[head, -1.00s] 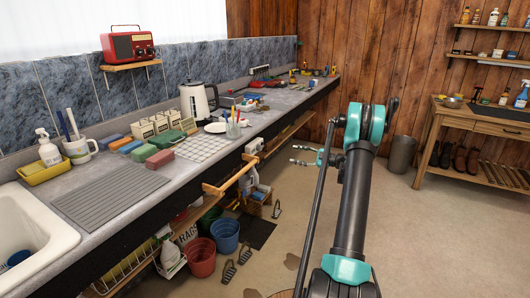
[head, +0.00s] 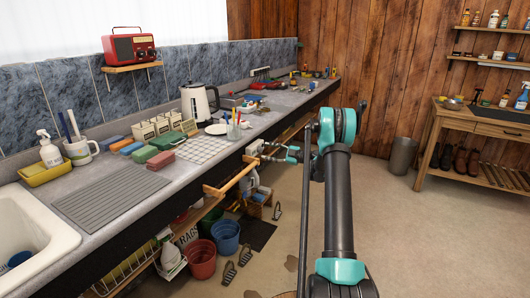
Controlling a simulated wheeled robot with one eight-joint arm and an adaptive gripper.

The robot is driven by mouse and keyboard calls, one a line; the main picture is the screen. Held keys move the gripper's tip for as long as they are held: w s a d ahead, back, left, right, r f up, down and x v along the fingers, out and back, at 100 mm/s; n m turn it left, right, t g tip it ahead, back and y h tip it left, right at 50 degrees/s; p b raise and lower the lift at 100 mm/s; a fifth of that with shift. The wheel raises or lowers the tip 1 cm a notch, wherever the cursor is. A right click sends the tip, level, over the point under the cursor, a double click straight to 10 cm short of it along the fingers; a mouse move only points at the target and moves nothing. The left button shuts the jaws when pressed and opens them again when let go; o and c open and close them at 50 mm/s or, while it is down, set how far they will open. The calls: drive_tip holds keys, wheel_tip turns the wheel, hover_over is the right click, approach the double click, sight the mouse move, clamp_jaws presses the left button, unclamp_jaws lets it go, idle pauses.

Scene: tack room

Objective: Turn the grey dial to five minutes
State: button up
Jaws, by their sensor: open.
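A small pale box (head: 254,147) is fixed to the dark front edge of the counter, right of the wooden rail. It may carry the grey dial, but it is too small to make out a dial face or marks. My gripper (head: 266,152) is open and empty, its two thin fingers pointing left at the box. The fingertips are at or very close to it; I cannot tell whether they touch.
The long grey counter (head: 285,98) holds a kettle (head: 199,101), a pencil cup (head: 233,130) and sponges. The wooden rail (head: 233,180) juts out below the gripper's left. Buckets (head: 225,236) stand underneath. The floor to the right is clear, before a wooden bench (head: 480,128).

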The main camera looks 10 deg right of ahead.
drive_tip(key=shift+x, duration=1.1)
clamp_jaws()
